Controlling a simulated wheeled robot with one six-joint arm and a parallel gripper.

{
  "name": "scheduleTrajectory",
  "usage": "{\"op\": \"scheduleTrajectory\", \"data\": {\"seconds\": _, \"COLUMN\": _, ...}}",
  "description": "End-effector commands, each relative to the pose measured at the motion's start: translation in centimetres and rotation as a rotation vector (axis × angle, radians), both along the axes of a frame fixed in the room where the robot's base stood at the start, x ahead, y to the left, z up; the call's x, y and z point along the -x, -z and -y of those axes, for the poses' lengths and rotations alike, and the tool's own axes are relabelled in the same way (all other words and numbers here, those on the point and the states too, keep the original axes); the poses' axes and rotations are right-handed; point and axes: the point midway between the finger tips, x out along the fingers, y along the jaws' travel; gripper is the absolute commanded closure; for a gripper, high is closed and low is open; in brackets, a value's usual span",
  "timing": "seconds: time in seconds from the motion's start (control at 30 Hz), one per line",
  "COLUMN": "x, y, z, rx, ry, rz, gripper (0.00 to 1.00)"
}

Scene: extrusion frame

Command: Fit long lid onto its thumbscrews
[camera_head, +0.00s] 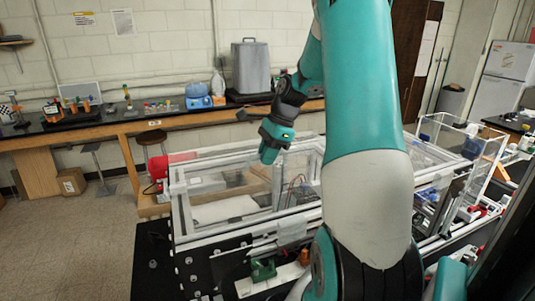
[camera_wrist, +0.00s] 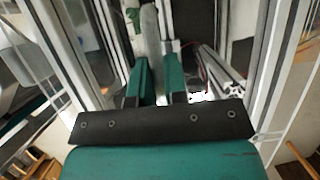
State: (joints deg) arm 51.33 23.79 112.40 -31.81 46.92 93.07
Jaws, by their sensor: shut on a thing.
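My gripper (camera_head: 268,157) hangs above the metal-edged frame (camera_head: 178,217), pointing down. In the wrist view its two green fingers (camera_wrist: 158,82) are closed with a pale grey strip (camera_wrist: 151,32) between them, which looks like part of the long lid. The lid's full outline is hard to tell from the clear panels and rails of the frame. The thumbscrews cannot be made out, and whether the lid touches the frame cannot be told.
Bright metal rails (camera_wrist: 60,55) run along both sides of the wrist view. A workbench (camera_head: 130,127) with a grey bin (camera_head: 250,67) runs along the wall. Open floor (camera_head: 60,240) lies at left.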

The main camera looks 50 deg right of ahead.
Motion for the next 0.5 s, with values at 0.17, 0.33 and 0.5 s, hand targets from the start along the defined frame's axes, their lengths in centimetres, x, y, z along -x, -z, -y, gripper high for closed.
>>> {"op": "scheduleTrajectory", "data": {"seconds": 0.17, "x": -0.1, "y": 0.3, "z": 0.0, "rx": 0.001, "ry": -0.001, "rz": 0.002, "gripper": 1.00}}
{"op": "scheduleTrajectory", "data": {"seconds": 0.33, "x": 0.0, "y": 0.7, "z": 0.0, "rx": 0.001, "ry": 0.000, "rz": 0.002, "gripper": 1.00}}
{"op": "scheduleTrajectory", "data": {"seconds": 0.5, "x": 0.0, "y": 1.1, "z": 0.0, "rx": 0.001, "ry": 0.000, "rz": 0.002, "gripper": 1.00}}
